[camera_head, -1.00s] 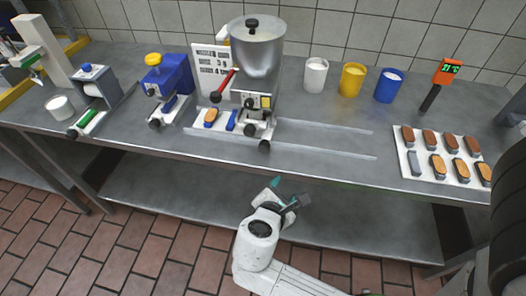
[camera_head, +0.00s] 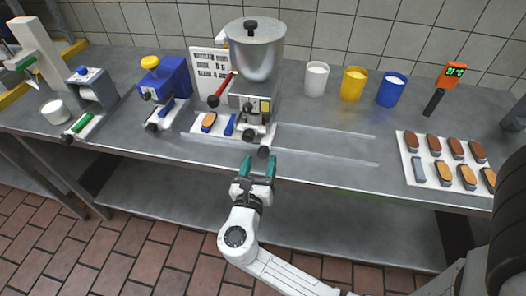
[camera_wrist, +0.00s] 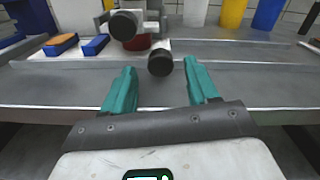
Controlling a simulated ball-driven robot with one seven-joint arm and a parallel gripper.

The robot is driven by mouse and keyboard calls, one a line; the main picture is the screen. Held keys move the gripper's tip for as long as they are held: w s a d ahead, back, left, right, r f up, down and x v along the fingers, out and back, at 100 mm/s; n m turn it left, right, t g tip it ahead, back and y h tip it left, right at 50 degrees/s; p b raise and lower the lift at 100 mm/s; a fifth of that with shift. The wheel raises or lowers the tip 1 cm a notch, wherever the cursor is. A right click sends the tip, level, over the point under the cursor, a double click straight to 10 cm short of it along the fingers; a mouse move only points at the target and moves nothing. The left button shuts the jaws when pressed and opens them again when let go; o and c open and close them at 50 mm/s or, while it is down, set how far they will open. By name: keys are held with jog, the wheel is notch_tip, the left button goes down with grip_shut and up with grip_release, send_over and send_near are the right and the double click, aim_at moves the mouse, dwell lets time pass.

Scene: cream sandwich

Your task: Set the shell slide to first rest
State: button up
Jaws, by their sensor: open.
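The shell slide looks to be the white plate (camera_head: 200,130) under the steel hopper machine (camera_head: 254,65). It carries an orange-topped shell (camera_head: 208,121) and a blue block (camera_head: 230,125) at its left. A small black knob (camera_head: 263,152) stands at its front, by the bench edge; how it joins the plate is unclear. My gripper (camera_head: 259,165) is open and empty, with teal fingers just in front of this knob. In the wrist view the knob (camera_wrist: 160,63) lies between the fingertips in the picture, slightly beyond them. I see no contact.
Two rails (camera_head: 325,145) run right from the machine along the bench. A larger black knob (camera_wrist: 124,25) is on the machine. A blue device (camera_head: 165,80) is at left. Cups (camera_head: 353,84) stand behind; a tray of shells (camera_head: 411,182) lies right. The rails' right part is clear.

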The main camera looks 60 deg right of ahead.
aim_at(262, 156)
jog(key=shift+x, duration=2.05)
grip_shut()
